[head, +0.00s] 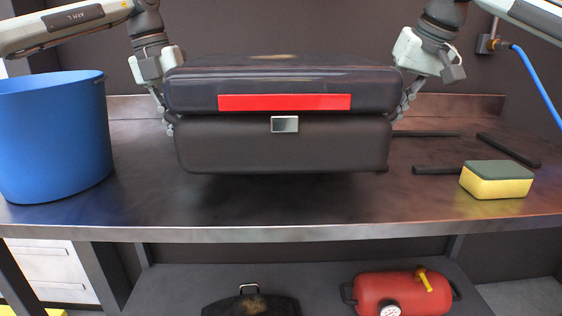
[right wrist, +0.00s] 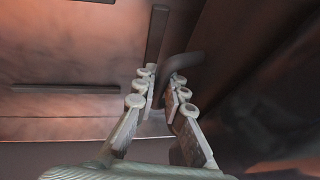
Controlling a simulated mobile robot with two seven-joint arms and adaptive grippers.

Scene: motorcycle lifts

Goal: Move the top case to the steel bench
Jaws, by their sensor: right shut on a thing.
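The top case (head: 280,145) is a dark box with a red strip and a small metal latch on its front. It is level over the steel bench (head: 130,215), with a dark shadow below it, and looks raised a little off the top. My right gripper (head: 398,112) is at the case's right side; in the right wrist view its fingers (right wrist: 165,95) are shut on a dark curved handle (right wrist: 183,62). My left gripper (head: 168,118) is at the case's left side; its fingertips are partly hidden, so its hold cannot be made out.
A blue bin (head: 52,140) stands on the bench at the left. A yellow-green sponge (head: 496,180) and dark bars (head: 508,150) lie at the right. A red tank (head: 400,292) and a dark case (head: 250,304) are on the shelf below.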

